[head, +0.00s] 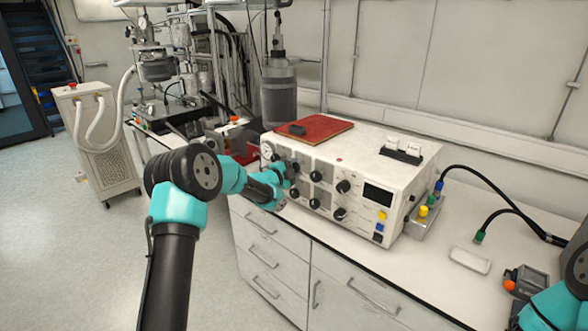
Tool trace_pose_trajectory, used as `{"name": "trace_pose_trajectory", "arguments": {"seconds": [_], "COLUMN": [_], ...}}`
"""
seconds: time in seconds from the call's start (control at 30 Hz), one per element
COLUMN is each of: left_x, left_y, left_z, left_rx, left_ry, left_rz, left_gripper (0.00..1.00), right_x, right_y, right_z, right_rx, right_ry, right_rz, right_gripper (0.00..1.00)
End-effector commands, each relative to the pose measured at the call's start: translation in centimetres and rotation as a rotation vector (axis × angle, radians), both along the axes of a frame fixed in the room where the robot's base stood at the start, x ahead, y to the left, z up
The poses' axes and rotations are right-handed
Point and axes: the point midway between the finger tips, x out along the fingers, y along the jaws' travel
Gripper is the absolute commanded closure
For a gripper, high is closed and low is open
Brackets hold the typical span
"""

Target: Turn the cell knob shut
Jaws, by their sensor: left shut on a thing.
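The white control box (362,163) stands on the bench, with several black knobs on its front panel. My left gripper (287,184) is at the left part of that panel, shut on a knob there. The fingers and wrist cover most of this knob, so its pointer and label cannot be read. Other knobs show clear of the gripper, such as an upper right knob (343,186) and a lower right knob (339,214).
A red book (314,129) with a small dark object lies on the box. Cables (480,177) run along the bench at right, near a white block (469,261) and a grey device with an orange part (524,280). A tall grey vessel (279,95) stands behind.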

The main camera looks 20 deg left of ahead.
Motion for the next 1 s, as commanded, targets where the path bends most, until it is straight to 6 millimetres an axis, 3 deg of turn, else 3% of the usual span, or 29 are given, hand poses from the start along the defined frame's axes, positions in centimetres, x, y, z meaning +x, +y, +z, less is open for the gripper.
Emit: {"name": "trace_pose_trajectory", "arguments": {"seconds": [0.5,1.0], "left_x": [0.02,0.01], "left_y": [-0.07,-0.08], "left_z": [-0.12,-0.16], "left_rx": [0.412,0.536], "left_ry": [-0.161,-0.209], "left_rz": [-0.001,-0.001], "left_gripper": [0.77,0.78], "right_x": [0.0,0.0], "right_y": [0.0,0.0], "right_z": [0.0,0.0], "right_rx": [0.0,0.0], "right_ry": [0.0,0.0], "right_rz": [0.0,0.0], "right_gripper": [0.57,0.57]}}
